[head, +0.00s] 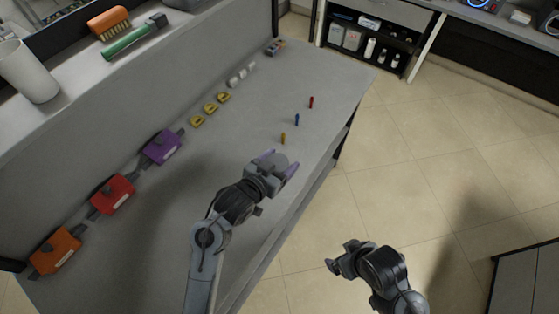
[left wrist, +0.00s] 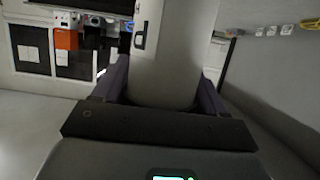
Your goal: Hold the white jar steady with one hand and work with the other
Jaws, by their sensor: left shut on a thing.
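My left gripper (head: 279,166) is over the right part of the grey bench, its purple fingers set apart. In the left wrist view my left gripper (left wrist: 165,92) is shut on a large pale cylinder, which I take as the white jar (left wrist: 172,50). The jar runs out of the top of that view, so its far end is hidden. In the head view the gripper mostly hides it. My right gripper (head: 339,255) is over the floor, right of the bench, with its fingers apart and nothing seen between them.
Purple (head: 162,147), red (head: 112,194) and orange (head: 55,250) boxes line the bench's back. Yellow clips (head: 210,108) lie further along. Small red, blue and yellow pegs (head: 297,119) stand beyond my left gripper. A white cylinder (head: 27,70) and brush (head: 109,24) are on the upper shelf.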

